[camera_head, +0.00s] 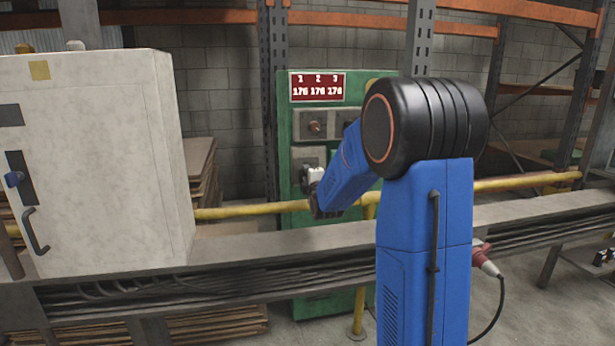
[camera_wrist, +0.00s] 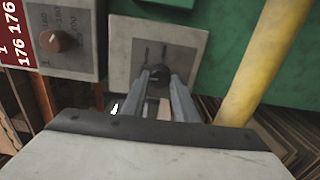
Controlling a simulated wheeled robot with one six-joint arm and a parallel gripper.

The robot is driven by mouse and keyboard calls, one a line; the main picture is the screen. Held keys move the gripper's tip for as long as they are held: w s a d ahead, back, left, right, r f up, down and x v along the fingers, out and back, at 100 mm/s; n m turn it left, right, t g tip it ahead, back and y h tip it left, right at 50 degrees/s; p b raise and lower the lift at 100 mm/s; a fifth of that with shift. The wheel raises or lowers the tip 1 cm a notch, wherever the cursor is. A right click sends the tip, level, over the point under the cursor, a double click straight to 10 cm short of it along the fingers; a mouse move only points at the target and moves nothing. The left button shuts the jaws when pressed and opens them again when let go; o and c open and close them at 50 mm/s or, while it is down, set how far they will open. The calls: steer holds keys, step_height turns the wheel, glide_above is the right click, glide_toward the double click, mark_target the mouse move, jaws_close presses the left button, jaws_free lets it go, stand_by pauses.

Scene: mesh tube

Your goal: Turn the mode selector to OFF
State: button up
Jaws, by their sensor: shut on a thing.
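A dark round knob (camera_wrist: 158,76), which looks like the mode selector, sits on a light grey plate (camera_wrist: 127,38) on the green panel. My gripper (camera_wrist: 158,84) has its two fingers on either side of this knob, shut on it. The fingers hide part of the knob, and no OFF mark can be read on the plate. In the head view my gripper (camera_head: 312,176) is in front of the green cabinet (camera_head: 295,222), and my arm covers much of the lower plate.
A brown dial (camera_wrist: 57,41) with a number scale is on a neighbouring grey plate. A red display (camera_head: 317,87) shows 176 three times. A yellow pipe (camera_wrist: 262,65) runs close to the knob. A grey rail (camera_head: 260,250) crosses in front; a white cabinet (camera_head: 95,150) stands left.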

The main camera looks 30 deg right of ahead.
steer(key=shift+f, duration=0.1)
steer(key=o, duration=1.1)
steer(key=shift+c, duration=0.2)
steer(key=shift+s, duration=0.1)
steer(key=v, duration=1.7)
steer(key=shift+s+a, duration=0.15)
